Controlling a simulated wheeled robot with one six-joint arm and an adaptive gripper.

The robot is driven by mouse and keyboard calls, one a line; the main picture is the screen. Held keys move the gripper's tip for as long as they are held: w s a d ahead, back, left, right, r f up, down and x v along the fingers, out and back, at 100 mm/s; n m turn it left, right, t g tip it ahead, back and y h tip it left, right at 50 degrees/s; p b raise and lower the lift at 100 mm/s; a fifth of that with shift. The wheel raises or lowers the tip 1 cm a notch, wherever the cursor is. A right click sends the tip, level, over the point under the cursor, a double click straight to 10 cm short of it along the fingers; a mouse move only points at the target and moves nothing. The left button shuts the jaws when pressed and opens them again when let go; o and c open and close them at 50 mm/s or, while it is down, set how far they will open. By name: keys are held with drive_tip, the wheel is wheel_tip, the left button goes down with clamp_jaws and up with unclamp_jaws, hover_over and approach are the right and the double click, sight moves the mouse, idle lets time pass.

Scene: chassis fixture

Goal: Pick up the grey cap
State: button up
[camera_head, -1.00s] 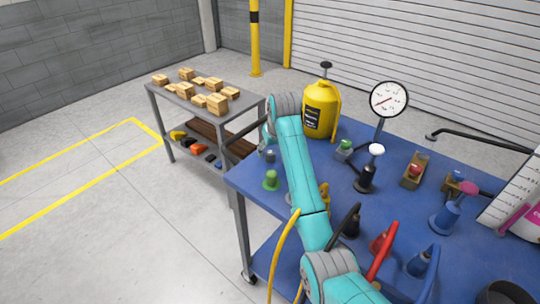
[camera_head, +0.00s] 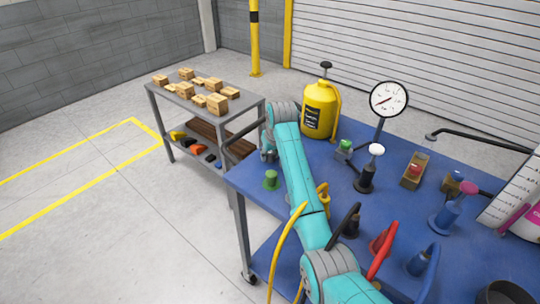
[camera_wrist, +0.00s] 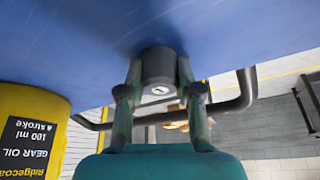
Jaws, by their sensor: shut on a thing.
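The grey cap (camera_wrist: 158,70) is a short dark cylinder with a pale mark on its end face. In the wrist view it sits between the two fingers of my gripper (camera_wrist: 160,88), which is shut on it. The cap is close to the blue table top; I cannot tell whether it touches it.
A yellow gear oil container (camera_head: 319,110) stands to the right of my gripper. A black bent bar (camera_head: 241,146) runs along the table's left edge. A grey cart (camera_head: 165,97) with small boxes is at left. Pumps and a gauge (camera_head: 389,99) fill the table's right side.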

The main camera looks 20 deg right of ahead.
wheel_tip(320, 180, up, 10)
idle(0.6)
